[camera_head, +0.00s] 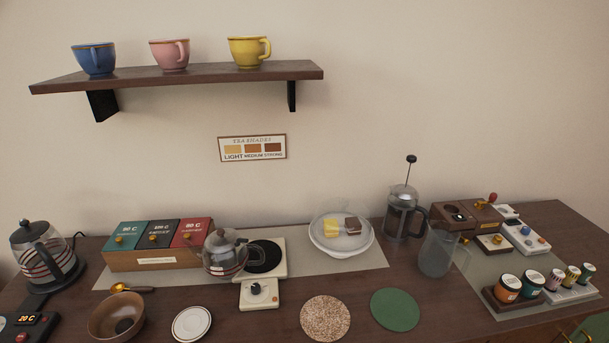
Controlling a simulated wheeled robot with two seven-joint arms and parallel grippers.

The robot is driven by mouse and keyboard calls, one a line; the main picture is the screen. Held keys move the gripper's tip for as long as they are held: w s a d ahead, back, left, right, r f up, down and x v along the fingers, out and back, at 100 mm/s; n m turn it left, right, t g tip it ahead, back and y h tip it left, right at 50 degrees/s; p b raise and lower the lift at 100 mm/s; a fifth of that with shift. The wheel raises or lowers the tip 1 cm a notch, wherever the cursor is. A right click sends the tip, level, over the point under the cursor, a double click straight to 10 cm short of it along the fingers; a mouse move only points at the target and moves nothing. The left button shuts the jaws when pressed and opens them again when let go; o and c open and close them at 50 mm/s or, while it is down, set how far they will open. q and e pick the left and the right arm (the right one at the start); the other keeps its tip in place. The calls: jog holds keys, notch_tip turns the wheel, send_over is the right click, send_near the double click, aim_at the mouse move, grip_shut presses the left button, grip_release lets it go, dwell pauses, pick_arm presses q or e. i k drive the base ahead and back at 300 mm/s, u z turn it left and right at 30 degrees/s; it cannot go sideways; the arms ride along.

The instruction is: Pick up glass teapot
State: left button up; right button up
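The glass teapot (222,262) is a round clear pot with a dark lid and a knob. Neither of my grippers shows in the head view.
A glass electric kettle (42,262) stands at far left. A French press (402,216) and glass pitcher (436,254) stand right of a covered plate (318,243). A brown bowl (103,321), a saucer (192,323) and two coasters (325,318) lie in front. A cup shelf (200,76) hangs above.

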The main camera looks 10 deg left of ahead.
aim_at(230, 265)
jog(key=u, duration=3.05)
jog(key=k, duration=1.6)
jog(key=z, duration=1.6)
jog(key=i, duration=0.5)
jog(key=z, duration=0.1)
